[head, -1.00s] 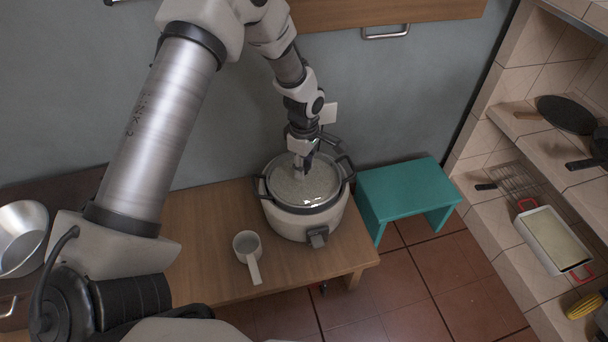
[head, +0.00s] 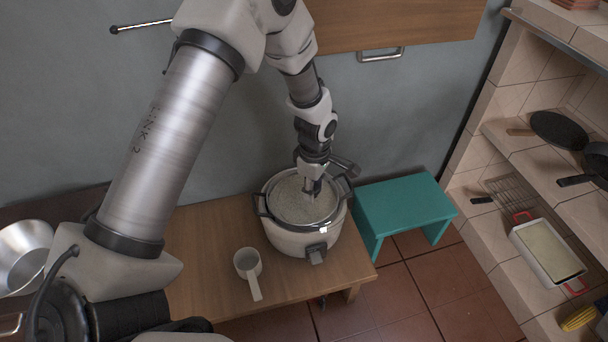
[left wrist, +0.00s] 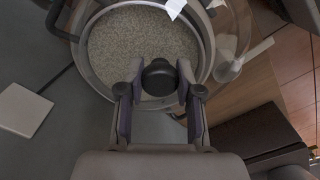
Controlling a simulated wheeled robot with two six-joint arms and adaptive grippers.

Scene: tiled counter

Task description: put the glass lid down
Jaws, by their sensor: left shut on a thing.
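My left gripper (head: 312,188) is shut on the dark knob (left wrist: 159,78) of the clear glass lid (left wrist: 231,22). The gripper points down over the grey-white cooker (head: 289,237), which stands on the wooden table and holds pale grain. The lid is hard to make out in the head view; grain shows through it in the left wrist view. I cannot tell whether its rim touches the cooker or hangs just above it. My right gripper is not in view.
A white cup with a long handle (head: 247,262) stands left of the cooker on the wooden table (head: 205,243). A teal stool (head: 405,206) is to the right. A metal bowl (head: 22,255) is at far left. Tiled shelves with pans are at right.

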